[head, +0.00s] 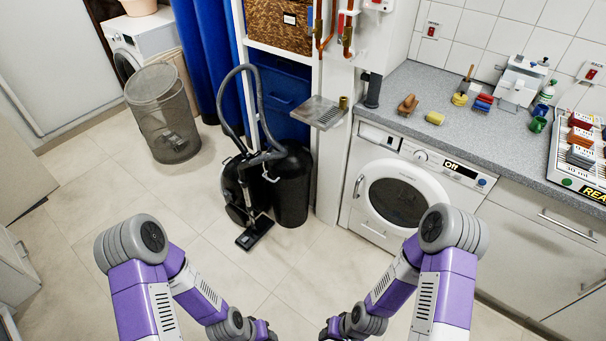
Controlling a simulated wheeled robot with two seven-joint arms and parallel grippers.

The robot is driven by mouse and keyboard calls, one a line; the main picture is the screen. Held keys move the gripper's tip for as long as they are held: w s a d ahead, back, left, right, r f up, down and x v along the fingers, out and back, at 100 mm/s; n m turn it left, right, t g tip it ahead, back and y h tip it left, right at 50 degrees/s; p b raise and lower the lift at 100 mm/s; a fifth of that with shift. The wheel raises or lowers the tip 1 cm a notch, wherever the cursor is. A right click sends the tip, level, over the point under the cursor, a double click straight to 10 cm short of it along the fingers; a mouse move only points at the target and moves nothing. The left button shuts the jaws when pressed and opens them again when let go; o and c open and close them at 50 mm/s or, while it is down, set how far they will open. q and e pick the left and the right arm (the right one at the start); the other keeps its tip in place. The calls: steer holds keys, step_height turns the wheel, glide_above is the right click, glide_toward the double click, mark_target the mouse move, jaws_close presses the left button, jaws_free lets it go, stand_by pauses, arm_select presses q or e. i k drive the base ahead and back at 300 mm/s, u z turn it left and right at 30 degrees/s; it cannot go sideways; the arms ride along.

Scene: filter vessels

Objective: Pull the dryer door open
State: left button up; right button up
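A white front-loading machine (462,190) stands under the grey worktop at the centre right, and its display reads "Off". I take it to be the dryer. Its round door (400,200) has a white ring and dark glass and appears closed. A small handle shows at the door's left edge. My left gripper (263,332) and my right gripper (331,332) are low at the bottom edge, left of the machine and apart from it. Both are partly cut off, so their fingers cannot be made out.
A black vacuum cleaner (243,190) with a hose stands left of the machine, beside a dark bin (292,190). A wire basket (165,115) and another white machine (142,40) are at the upper left. Tiled floor (290,265) before the machine is clear.

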mark_target(430, 188)
steer(key=u, duration=0.5)
steer(key=i, duration=0.95)
steer(key=z, duration=0.6)
steer(key=i, duration=0.75)
steer(key=z, duration=0.7)
